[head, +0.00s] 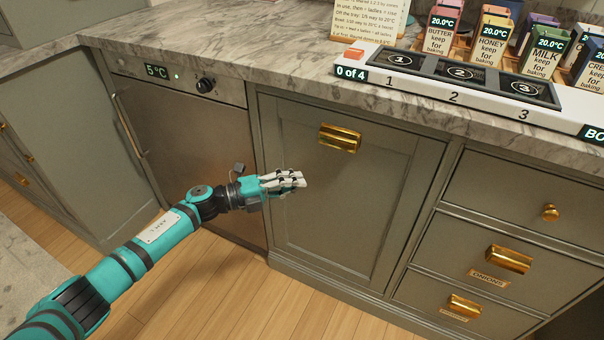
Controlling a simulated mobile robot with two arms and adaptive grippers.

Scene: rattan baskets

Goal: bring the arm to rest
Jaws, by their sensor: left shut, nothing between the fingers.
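My left arm comes in from the lower left, teal with black joints. It reaches out low in front of the cabinet fronts. My left gripper (290,182) is shut and empty, with its pale fingers together in front of the grey-green cabinet door (345,200). From this view I cannot tell how far the fingers are from the door. My right gripper is not in view.
A steel appliance (185,140) reading 5 °C stands left of the door. Drawers (495,255) with brass handles are at right. Above is a marble counter (250,65) with a numbered tray (400,72) and several labelled cartons (490,42). The wooden floor (225,295) is clear.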

